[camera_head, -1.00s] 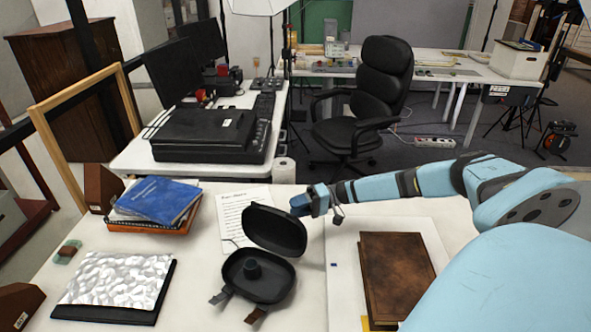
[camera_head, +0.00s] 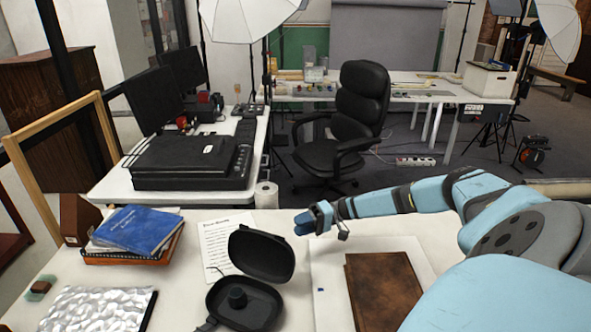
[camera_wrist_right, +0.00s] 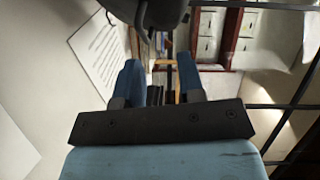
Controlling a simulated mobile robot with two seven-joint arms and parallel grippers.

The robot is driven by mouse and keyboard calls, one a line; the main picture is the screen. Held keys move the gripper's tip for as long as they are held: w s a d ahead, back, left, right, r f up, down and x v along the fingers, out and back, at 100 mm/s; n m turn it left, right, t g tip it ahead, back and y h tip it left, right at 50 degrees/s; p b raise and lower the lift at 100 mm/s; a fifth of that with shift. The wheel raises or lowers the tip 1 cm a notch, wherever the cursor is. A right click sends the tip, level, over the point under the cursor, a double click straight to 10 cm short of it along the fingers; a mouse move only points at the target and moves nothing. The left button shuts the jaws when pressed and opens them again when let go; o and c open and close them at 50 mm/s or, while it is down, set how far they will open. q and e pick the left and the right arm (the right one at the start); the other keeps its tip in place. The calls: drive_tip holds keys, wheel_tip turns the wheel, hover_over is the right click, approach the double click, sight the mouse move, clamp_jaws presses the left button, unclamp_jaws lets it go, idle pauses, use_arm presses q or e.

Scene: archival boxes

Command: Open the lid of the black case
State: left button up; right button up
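The black case (camera_head: 243,300) stands open on the white table, with a round dark item (camera_head: 237,297) inside its base. Its lid (camera_head: 262,254) is raised and leans back on the hinge side. My right gripper (camera_head: 301,225) is just beyond the lid's upper right corner and looks apart from it. In the right wrist view my right gripper (camera_wrist_right: 158,68) has its two blue fingers spread with nothing held between them. A dark part of the case (camera_wrist_right: 150,12) shows at the top of that view. My left gripper is not in view.
A printed sheet (camera_head: 214,243) lies behind the case. A brown book (camera_head: 383,290) lies on a white board to the right. Blue and orange books (camera_head: 137,231) and a silvery patterned sheet (camera_head: 85,308) are on the left. Table around the case is partly free.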

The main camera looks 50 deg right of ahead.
drive_tip(key=b+v, duration=0.2)
drive_tip(key=v, duration=0.7)
drive_tip(key=shift+b, duration=0.35)
idle(1.0)
